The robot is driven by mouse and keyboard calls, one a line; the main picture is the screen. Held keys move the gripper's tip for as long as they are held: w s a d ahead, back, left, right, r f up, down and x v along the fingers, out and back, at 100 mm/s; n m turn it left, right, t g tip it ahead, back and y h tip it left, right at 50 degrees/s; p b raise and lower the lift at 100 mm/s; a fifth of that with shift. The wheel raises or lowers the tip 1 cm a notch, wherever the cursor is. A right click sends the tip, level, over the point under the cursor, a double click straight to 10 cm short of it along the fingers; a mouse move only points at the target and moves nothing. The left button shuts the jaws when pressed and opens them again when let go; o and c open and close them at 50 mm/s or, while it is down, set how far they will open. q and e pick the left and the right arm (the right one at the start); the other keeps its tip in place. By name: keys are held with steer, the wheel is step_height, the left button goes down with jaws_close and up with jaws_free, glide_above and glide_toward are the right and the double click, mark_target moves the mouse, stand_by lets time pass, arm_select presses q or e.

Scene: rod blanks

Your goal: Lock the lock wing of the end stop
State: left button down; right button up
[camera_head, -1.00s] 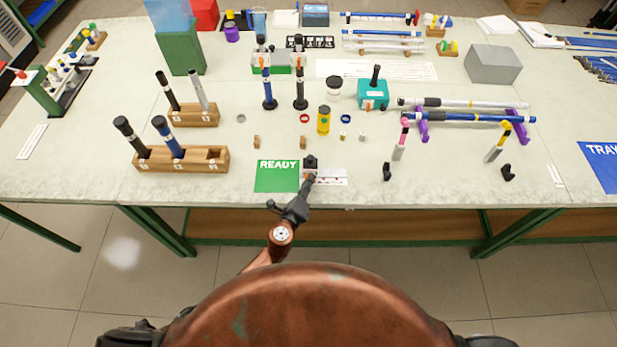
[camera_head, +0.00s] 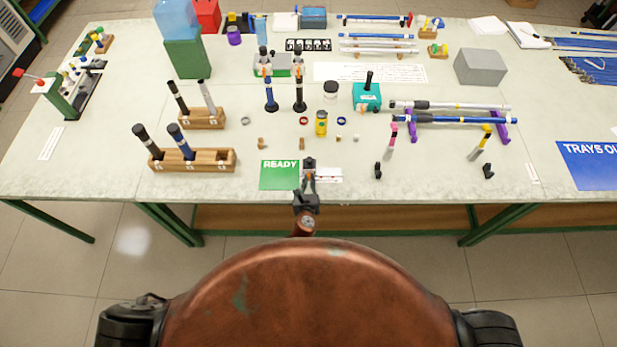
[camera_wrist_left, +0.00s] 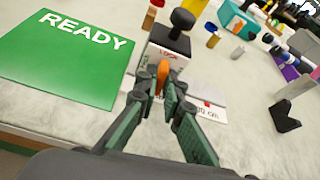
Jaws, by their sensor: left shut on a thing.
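The end stop (camera_wrist_left: 170,42) is a small dark block with a round black knob on top and a pale face with red lettering that reads LOCK. In the head view it (camera_head: 309,163) stands at the table's front edge beside the green READY mat. Its orange lock wing (camera_wrist_left: 164,78) points towards me. My left gripper (camera_wrist_left: 160,86) is shut on this wing, one finger on each side, and partly hides it. In the head view my left gripper (camera_head: 309,181) reaches the end stop from the front. My right gripper is in neither current view.
The green READY mat (camera_head: 279,175) lies flat to the left. A white printed strip (camera_head: 328,175) lies to the right of the end stop. Small wooden pieces, rings and a yellow jar (camera_head: 321,123) stand behind. A black holder (camera_head: 378,170) stands further right, with bare table between.

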arm_select(q)
steer(key=shift+m+y+p, duration=0.3)
steer(key=shift+m+p, duration=0.1)
steer(key=shift+m, duration=0.1)
stand_by(0.3)
steer(key=c, duration=2.1)
jaws_free()
steer(key=shift+s, duration=0.15)
steer(key=v, duration=1.1)
steer(key=shift+s+d+r, duration=0.1)
steer(key=shift+s+r, duration=0.15)
steer(key=shift+s, duration=0.05)
